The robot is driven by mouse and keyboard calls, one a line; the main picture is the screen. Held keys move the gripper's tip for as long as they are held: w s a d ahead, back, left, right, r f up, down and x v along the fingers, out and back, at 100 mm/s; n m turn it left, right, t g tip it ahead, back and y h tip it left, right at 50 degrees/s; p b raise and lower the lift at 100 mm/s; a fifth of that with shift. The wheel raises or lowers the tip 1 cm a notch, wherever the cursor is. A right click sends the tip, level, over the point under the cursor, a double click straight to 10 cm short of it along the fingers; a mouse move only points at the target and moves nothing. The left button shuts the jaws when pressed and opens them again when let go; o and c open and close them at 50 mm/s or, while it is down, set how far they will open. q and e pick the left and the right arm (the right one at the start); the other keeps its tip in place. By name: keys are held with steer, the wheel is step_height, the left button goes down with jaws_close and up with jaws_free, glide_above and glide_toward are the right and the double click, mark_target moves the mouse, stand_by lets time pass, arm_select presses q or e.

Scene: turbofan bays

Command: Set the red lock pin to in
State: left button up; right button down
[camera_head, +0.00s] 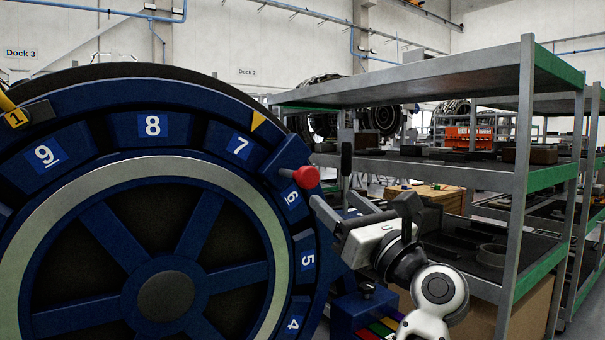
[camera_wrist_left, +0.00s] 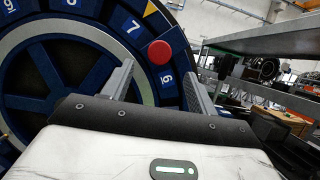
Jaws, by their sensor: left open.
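The red lock pin (camera_head: 306,177) has a round red head. It sticks out of a dark blue block (camera_head: 284,158) at the rim of the large blue numbered wheel (camera_head: 150,180), close to the numbers 7 and 6. A short grey stem shows between block and head. In the left wrist view the red head (camera_wrist_left: 160,52) lies ahead of the fingers, between their tips in the picture. My left gripper (camera_head: 332,196) is open and empty, just right of and a little below the pin, apparently not touching it. It also shows in the left wrist view (camera_wrist_left: 157,72). My right gripper is out of view.
A yellow triangular marker (camera_head: 258,120) sits on the wheel's rim above 7. A yellow part marked 1 (camera_head: 16,118) is at upper left. A grey metal shelf (camera_head: 420,90) with green edges stands close on the right, behind my left arm.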

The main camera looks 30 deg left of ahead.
mark_target(296, 172)
arm_select(q)
steer(key=p+x, duration=0.1)
steer(key=x, duration=0.9)
steer(key=shift+a+r, duration=0.2)
steer(key=shift+w+a+r, duration=0.2)
steer(key=shift+w+a, duration=0.05)
steer(key=shift+a, duration=0.35)
steer(key=shift+c, duration=0.2)
jaws_close()
steer(key=a, duration=0.1)
steer(key=w+a, duration=0.1)
steer(key=a, duration=0.1)
steer(key=shift+w+a, duration=0.2)
steer(key=shift+w, duration=0.05)
steer(key=shift+r, duration=0.1)
